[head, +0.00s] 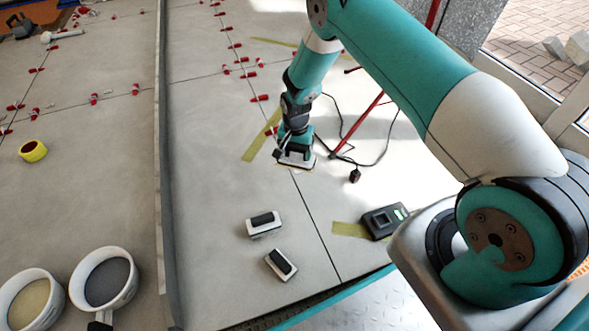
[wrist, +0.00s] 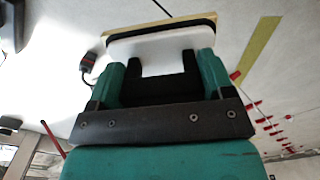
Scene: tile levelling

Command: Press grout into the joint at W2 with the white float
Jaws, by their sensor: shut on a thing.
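My gripper (head: 294,151) is shut on a white float (head: 296,163), which it holds low over the floor beside a dark tile joint (head: 308,212). I cannot tell whether the float touches the tiles. In the wrist view, the green fingers of my gripper (wrist: 162,66) sit on either side of the float's handle. There the white float (wrist: 155,45) shows a dark layer and a thin tan edge on its far side. No W2 label can be read, so I cannot tell which joint it is.
Two white blocks with black handles (head: 264,224) (head: 281,264) lie on the near tiles. A black device (head: 383,221) and a cable plug (head: 354,175) lie to the right. Buckets of grey (head: 107,280) and beige (head: 27,303) material stand left, beyond a metal strip (head: 163,190). Red clips line farther joints.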

